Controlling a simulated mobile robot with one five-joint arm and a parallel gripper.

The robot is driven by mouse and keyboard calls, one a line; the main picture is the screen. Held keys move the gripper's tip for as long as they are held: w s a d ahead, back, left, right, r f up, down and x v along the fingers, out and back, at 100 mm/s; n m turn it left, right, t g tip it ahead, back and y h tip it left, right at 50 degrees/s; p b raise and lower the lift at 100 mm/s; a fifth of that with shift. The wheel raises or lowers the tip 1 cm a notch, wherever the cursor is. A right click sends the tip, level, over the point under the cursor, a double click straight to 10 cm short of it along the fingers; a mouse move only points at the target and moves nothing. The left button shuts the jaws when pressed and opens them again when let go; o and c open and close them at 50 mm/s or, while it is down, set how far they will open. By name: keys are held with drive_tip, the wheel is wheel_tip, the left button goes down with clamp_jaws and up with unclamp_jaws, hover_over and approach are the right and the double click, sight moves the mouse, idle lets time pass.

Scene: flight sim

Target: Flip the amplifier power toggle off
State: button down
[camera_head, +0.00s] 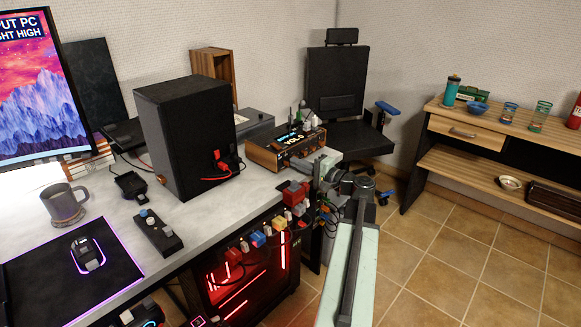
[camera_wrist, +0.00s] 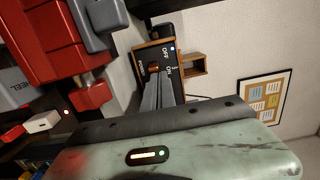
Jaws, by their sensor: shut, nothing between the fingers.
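The amplifier (camera_head: 284,150) is a wood-sided box with a lit display, standing on the desk right of the black speaker. In the wrist view its dark panel (camera_wrist: 150,54) shows turned sideways, with OFF and ON labels. The small power toggle (camera_wrist: 154,68) shows beside the ON label; its exact tilt is hard to tell. My gripper (camera_wrist: 160,80) is shut and empty, its dark fingertips close to the toggle; I cannot tell whether they touch. In the head view my gripper (camera_head: 314,163) is at the amplifier's front right, and the toggle is hidden or too small to make out.
The black speaker (camera_head: 187,135) with red cables stands left of the amplifier. Several coloured blocks (camera_head: 258,239) line the desk's front edge, above a red-lit PC case (camera_head: 243,280). A black chair (camera_head: 337,85) stands behind. Tiled floor (camera_head: 450,240) is open to the right.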

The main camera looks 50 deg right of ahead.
drive_tip(key=shift+a, duration=0.55)
drive_tip(key=s, duration=0.7)
drive_tip(key=shift+s+d, duration=0.3)
drive_tip(key=shift+s, duration=0.1)
